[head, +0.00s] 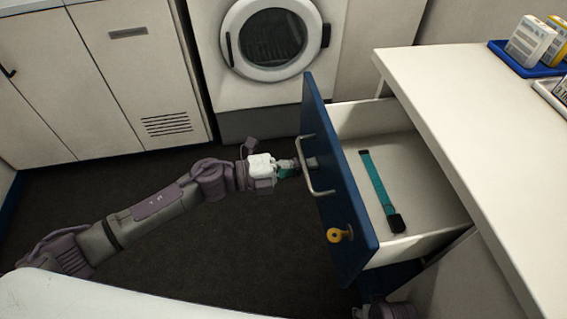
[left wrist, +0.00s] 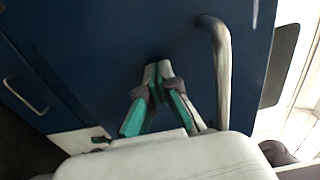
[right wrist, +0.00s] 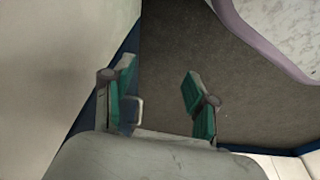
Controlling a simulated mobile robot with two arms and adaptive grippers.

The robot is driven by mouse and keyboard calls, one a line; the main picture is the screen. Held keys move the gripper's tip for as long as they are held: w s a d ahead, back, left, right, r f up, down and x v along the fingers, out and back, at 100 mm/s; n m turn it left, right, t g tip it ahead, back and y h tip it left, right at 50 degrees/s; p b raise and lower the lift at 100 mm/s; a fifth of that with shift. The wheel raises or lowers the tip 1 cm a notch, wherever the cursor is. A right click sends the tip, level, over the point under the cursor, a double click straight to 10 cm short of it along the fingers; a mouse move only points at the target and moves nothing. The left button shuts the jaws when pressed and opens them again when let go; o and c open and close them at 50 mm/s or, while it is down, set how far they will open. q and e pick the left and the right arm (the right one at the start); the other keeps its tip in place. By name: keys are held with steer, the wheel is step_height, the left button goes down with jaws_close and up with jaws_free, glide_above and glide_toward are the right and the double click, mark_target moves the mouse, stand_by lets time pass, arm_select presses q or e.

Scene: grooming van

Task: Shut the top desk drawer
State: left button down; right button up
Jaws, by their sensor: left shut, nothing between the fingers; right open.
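The top desk drawer (head: 343,205) is pulled well out, with a blue front, a metal bar handle (head: 325,193) and a pale inside. The handle also shows in the left wrist view (left wrist: 222,75). My left gripper (head: 297,166) is shut and empty at the drawer front, beside the handle. In the left wrist view its fingertips (left wrist: 157,72) meet close against the blue panel; I cannot tell whether they touch. My right gripper (right wrist: 158,82) is open and empty, low over the dark floor beside a pale panel and a blue edge.
A teal strap (head: 377,187) with a black end lies in the drawer. A yellow ring-shaped piece (head: 340,234) sticks out from the drawer front. The white desk top (head: 450,110) holds a blue tray (head: 525,64) with boxes. A washer (head: 270,45) stands behind; dark floor (head: 200,245) is clear.

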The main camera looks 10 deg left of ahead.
arm_select(q)
steer(key=x, duration=0.9)
steer(key=shift+d+p, duration=0.25)
steer(key=shift+p, duration=0.1)
steer(key=x, duration=0.7)
steer(key=shift+w+d+f+b, duration=0.1)
steer(key=shift+w+d+b, duration=0.05)
steer(key=shift+d+b, duration=0.25)
steer(key=shift+w+d, duration=0.2)
steer(key=shift+d, duration=0.3)
arm_select(e)
steer(key=shift+s+a+f, duration=0.2)
steer(key=shift+a, duration=0.05)
arm_select(q)
steer(key=shift+r, duration=0.3)
